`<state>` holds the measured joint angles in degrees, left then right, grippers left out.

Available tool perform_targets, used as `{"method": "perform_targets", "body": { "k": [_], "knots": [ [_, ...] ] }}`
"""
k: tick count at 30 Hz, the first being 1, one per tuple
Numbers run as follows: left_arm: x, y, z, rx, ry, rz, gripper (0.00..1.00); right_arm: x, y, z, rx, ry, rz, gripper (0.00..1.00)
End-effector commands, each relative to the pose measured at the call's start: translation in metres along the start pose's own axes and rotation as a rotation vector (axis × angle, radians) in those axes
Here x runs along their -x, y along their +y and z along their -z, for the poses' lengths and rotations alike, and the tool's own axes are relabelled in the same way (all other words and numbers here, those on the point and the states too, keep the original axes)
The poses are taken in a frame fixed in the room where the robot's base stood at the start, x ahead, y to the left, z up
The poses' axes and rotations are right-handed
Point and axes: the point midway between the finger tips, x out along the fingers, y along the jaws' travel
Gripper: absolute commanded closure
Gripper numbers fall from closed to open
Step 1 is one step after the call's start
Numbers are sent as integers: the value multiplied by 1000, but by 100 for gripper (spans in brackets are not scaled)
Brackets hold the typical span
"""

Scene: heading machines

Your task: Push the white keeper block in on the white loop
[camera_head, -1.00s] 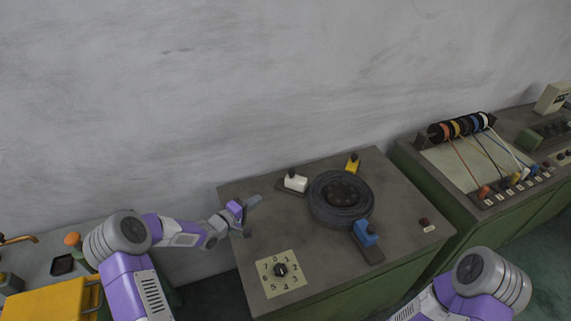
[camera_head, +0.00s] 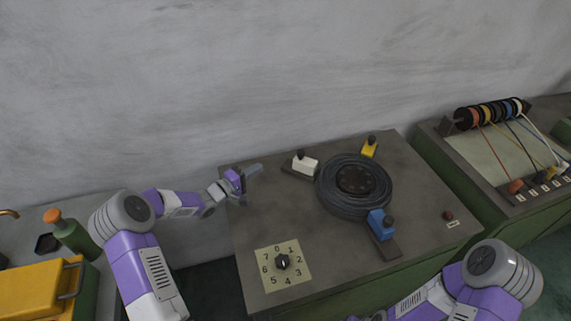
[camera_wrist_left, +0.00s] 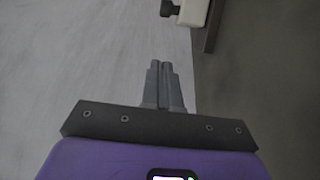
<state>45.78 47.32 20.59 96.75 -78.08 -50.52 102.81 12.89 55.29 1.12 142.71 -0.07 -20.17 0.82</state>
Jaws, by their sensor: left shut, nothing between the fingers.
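The white keeper block (camera_head: 306,163) has a dark knob on top and sits on a dark slide plate at the back left of the black coiled loop (camera_head: 340,205). It stands close to the coil's edge; I cannot tell if they touch. In the left wrist view the white block (camera_wrist_left: 192,12) shows in part at the top. My left gripper (camera_head: 254,170) is shut and empty, left of the white block and apart from it. Its fingers show shut in the left wrist view (camera_wrist_left: 159,65). I see no clear white loop on the turntable. My right gripper is not visible; only my right arm shows at the lower right.
A yellow block (camera_head: 369,150) stands behind the coil and a blue block (camera_head: 379,224) in front. A numbered dial (camera_head: 282,263) is at the front left, a red button (camera_head: 448,216) at the right. Colored spools (camera_head: 489,113) stand on the right bench. A green bottle (camera_head: 76,237) is far left.

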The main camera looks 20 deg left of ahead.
Motion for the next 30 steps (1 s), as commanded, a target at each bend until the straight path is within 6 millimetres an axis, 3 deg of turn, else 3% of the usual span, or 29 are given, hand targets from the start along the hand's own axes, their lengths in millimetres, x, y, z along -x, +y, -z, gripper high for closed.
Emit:
{"method": "perform_targets", "body": {
  "k": [5,18,24,30],
  "knots": [
    [-15,-1,-1,-1,-3,-2,100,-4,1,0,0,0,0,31],
    [-103,-2,-1,-1,-1,-3,100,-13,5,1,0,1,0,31],
    [-122,-1,-22,1,-2,-2,100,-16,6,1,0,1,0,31],
    [-128,-1,-28,0,0,0,100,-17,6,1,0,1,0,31]
  ]
}}
